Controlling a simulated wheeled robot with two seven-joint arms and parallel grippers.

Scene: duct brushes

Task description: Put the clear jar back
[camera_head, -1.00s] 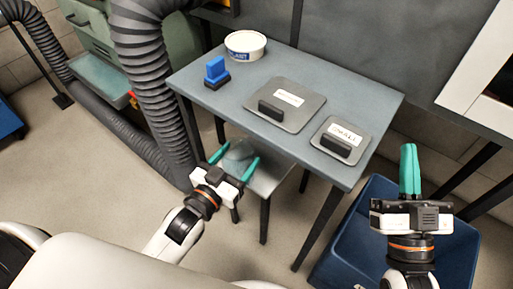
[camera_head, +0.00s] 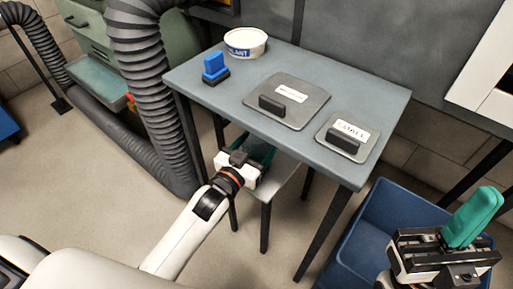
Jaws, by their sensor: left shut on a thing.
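My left gripper (camera_head: 262,155) reaches in under the front edge of the grey table (camera_head: 370,95), over a lower shelf or stool (camera_head: 285,185). Its teal fingers are partly hidden behind its own body and the table edge. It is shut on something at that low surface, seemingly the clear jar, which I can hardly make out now. My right gripper (camera_head: 474,217) is at the lower right above the blue bin (camera_head: 395,205).
On the table stand a white tub (camera_head: 245,43) with a blue label, a blue block-like thing (camera_head: 214,68) on a dark base, and two grey plates, one larger (camera_head: 305,88) and one smaller (camera_head: 345,150), with dark handles and labels. A ribbed duct (camera_head: 150,85) stands at the left.

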